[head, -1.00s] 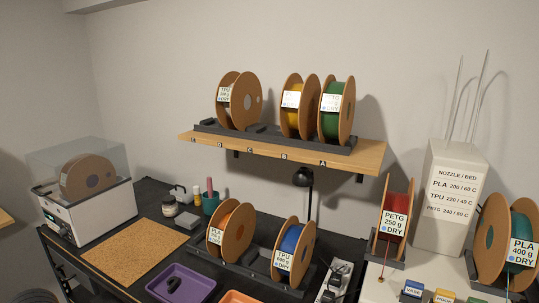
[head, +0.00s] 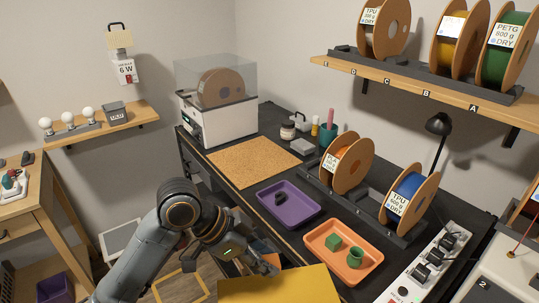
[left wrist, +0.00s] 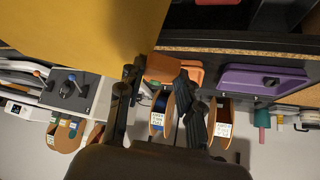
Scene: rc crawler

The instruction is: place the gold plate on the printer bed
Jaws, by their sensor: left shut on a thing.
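The gold plate (head: 285,287) is a flat yellow sheet at the bottom edge of the head view, partly cut off. It fills the upper left of the left wrist view (left wrist: 75,30). I cannot make out the printer bed in any view. My right gripper is not in view.
The black bench holds an orange tray (head: 318,246) with green parts, a purple tray (head: 272,210), a cork mat (head: 238,174), spools and a power strip (head: 424,272). A covered white box (head: 215,122) stands at its far end.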

